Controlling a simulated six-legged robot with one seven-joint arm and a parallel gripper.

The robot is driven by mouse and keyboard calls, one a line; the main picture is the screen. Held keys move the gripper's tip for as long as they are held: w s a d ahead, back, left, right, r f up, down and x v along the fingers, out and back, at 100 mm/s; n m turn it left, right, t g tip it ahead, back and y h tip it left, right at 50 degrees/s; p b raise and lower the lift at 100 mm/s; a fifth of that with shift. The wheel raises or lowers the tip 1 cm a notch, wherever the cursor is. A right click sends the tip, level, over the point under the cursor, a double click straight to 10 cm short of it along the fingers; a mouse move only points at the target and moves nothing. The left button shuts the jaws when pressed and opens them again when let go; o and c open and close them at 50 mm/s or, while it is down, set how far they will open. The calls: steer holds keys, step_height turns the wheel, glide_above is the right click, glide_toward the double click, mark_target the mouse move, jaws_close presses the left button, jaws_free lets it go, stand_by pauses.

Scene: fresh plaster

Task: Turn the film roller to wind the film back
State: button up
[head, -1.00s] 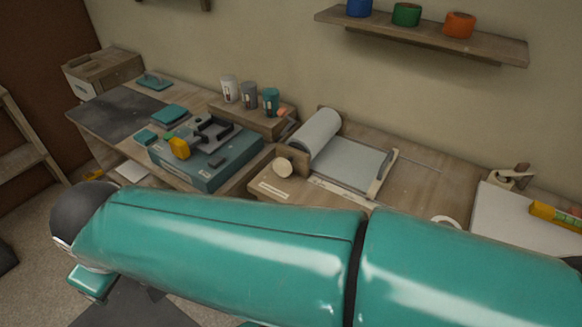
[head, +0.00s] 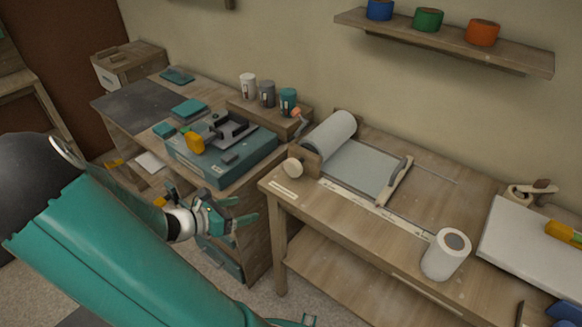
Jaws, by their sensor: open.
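A sheet of film (head: 358,170) runs from the roller to a pale bar (head: 395,181) on the right. My gripper (head: 252,220) is open and empty, in front of the bench's left end, below and to the left of the knob and apart from it.
A teal case (head: 222,165) with a yellow-handled tool stands on the left bench. A white roll (head: 446,254) stands upright near the bench's front edge. A white board (head: 535,245) lies at the right. The wooden benchtop (head: 440,205) between is mostly clear.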

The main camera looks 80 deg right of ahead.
mark_target(290, 170)
steer(key=s+d+n+h, duration=0.1)
steer(key=s+d+n, duration=0.1)
steer(key=d, duration=0.4)
steer(key=s+d+n+h, duration=0.2)
steer(key=s+d, duration=0.2)
steer(key=d, duration=0.3)
steer(key=s+d+n+g+h, duration=0.1)
steer(key=s+d+n, duration=0.2)
steer(key=d, duration=0.3)
steer(key=shift+s+d+r+h, duration=0.2)
steer(key=shift+s+r+h, duration=0.1)
steer(key=shift+s, duration=0.15)
steer(key=shift+c, duration=0.5)
steer(key=c, duration=0.9)
